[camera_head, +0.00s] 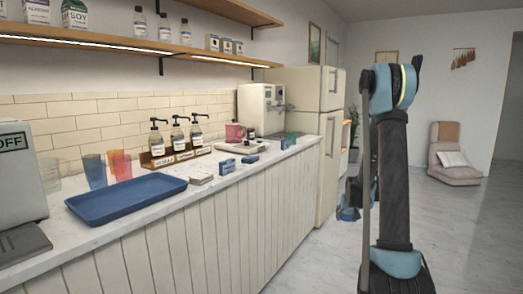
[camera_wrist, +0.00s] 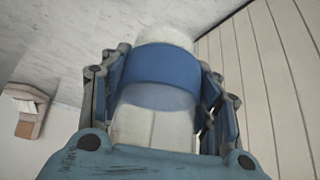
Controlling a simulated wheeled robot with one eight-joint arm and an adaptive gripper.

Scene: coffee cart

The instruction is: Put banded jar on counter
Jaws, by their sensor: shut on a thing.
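The banded jar (camera_wrist: 168,64), white with a wide blue band, fills the middle of the wrist view. My gripper (camera_wrist: 160,82) is shut around it, with a finger on each side of the band. The counter (camera_head: 135,212) has a pale marble top and runs along the left in the head view. Its panelled front (camera_wrist: 270,60) shows at the right in the wrist view, beside the jar and apart from it. In the head view my arm stands right of the counter, over the floor, and I cannot make out the jar there.
On the counter are a blue tray (camera_head: 125,197), coloured cups (camera_head: 108,168), pump bottles (camera_head: 177,138), small blue boxes (camera_head: 228,165) and a coffee machine (camera_head: 262,108). A fridge (camera_head: 305,115) stands beyond. A floor chair (camera_head: 455,158) sits at right. Bare top shows near the front edge.

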